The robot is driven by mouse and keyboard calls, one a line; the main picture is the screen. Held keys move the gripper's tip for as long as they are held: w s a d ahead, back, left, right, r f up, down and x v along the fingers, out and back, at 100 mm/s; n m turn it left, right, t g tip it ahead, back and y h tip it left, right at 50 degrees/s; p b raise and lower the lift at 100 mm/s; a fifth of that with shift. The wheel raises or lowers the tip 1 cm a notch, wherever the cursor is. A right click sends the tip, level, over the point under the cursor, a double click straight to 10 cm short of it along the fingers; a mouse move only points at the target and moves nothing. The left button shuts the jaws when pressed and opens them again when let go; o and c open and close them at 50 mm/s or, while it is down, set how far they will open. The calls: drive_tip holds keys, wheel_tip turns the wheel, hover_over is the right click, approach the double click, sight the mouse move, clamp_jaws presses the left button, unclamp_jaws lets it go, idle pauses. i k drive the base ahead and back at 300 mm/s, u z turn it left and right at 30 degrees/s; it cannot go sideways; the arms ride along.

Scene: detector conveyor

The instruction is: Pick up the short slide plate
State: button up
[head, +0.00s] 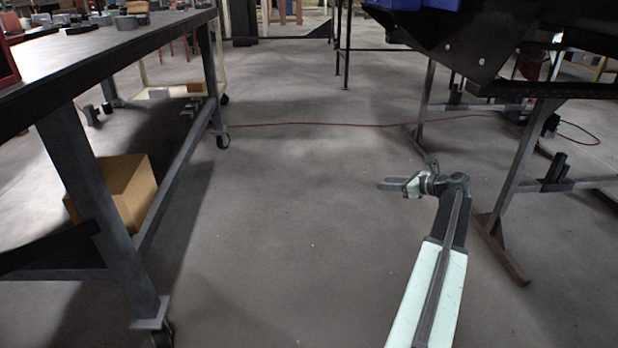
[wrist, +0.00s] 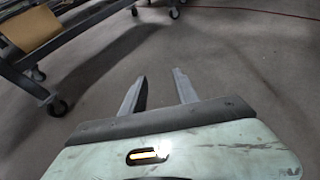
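I cannot make out the short slide plate in either view. Several small grey and dark parts (head: 125,22) lie on the workbench (head: 110,42) at the upper left of the head view, too small to tell apart. My gripper (head: 386,184) is over open floor between the workbench and the dark machine, well away from the bench top. In the wrist view my gripper (wrist: 159,76) shows two fingers apart with only floor between them, so it is open and empty.
A cardboard box (head: 125,188) sits on the workbench's lower shelf. Wheeled legs stand at the bench's edge. A dark machine (head: 470,45) on metal legs stands at the right. A red cable (head: 330,123) crosses the floor. The middle floor is clear.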

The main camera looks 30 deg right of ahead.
sight(164, 154)
drive_tip(key=z, duration=0.4)
drive_tip(key=i, duration=1.5)
drive_tip(key=u, duration=1.9)
